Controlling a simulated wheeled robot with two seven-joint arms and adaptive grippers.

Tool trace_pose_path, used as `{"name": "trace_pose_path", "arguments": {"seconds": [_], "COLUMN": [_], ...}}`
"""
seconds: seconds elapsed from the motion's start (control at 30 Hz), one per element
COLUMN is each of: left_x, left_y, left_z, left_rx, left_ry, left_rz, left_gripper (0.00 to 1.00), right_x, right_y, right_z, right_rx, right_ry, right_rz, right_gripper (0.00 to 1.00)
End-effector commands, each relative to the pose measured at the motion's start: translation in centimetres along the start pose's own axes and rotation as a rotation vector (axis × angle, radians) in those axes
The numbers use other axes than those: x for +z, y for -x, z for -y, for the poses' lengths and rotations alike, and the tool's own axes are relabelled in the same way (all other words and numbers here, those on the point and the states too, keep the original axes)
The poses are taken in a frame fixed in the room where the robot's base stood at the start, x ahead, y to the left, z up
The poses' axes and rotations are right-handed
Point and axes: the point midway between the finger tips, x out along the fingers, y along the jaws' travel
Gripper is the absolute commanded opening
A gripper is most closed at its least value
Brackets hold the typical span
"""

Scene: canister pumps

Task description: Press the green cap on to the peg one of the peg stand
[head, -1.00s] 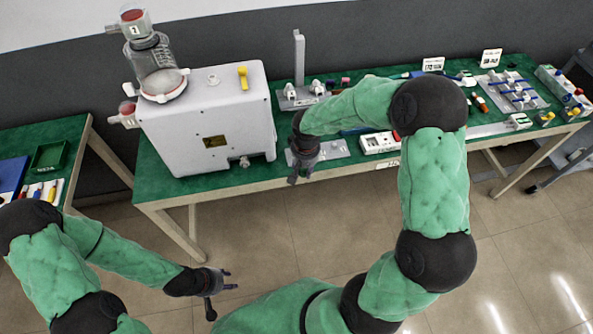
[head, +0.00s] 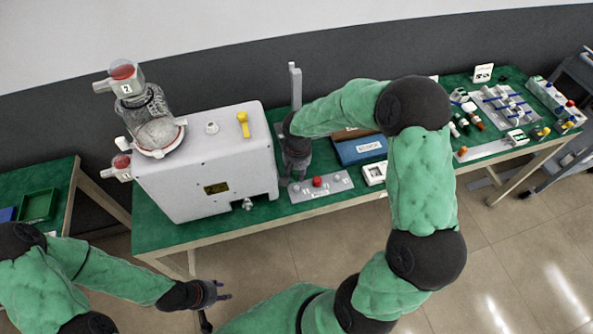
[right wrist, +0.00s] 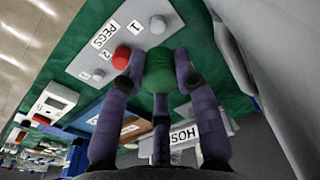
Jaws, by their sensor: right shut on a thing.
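The peg stand (head: 345,182) is a flat grey plate near the table's front edge, right of the white machine. In the right wrist view the stand (right wrist: 86,62) has PEGS and numbers printed on it. Peg one (right wrist: 157,24) shows as a bare grey knob beside the 1. A red cap (right wrist: 121,57) sits at number 2. My right gripper (head: 297,176) is over the stand's left end, its fingers shut on the green cap (right wrist: 158,76). The gap between cap and peg is unclear. My left gripper (head: 221,291) is open and empty, in front of the table.
The white machine (head: 205,165) stands close left of my right gripper. An upright grey post (head: 295,88) rises behind the gripper.

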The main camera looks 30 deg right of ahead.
Motion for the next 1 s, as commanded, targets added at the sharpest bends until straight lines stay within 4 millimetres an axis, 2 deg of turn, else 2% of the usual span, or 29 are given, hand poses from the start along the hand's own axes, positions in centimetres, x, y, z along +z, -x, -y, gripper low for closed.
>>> {"name": "trace_pose_path", "arguments": {"seconds": [0.27,0.8,1.0], "left_x": [-0.1,-0.2,-0.2], "left_y": [-0.7,-4.3,-5.2], "left_z": [0.2,1.5,1.9], "left_rx": [0.0,0.0,0.0], "left_ry": [0.0,0.0,0.0], "left_rz": [-0.001,-0.001,-0.001], "left_gripper": [0.4,0.4,0.4], "right_x": [0.1,0.4,0.5], "right_y": [-0.9,-5.4,-6.4], "right_z": [0.0,0.0,0.0], "right_rx": [-0.004,-0.004,-0.004], "right_ry": [0.003,0.003,0.003], "right_rz": [0.007,0.008,0.008], "right_gripper": [0.14,0.14,0.14]}}
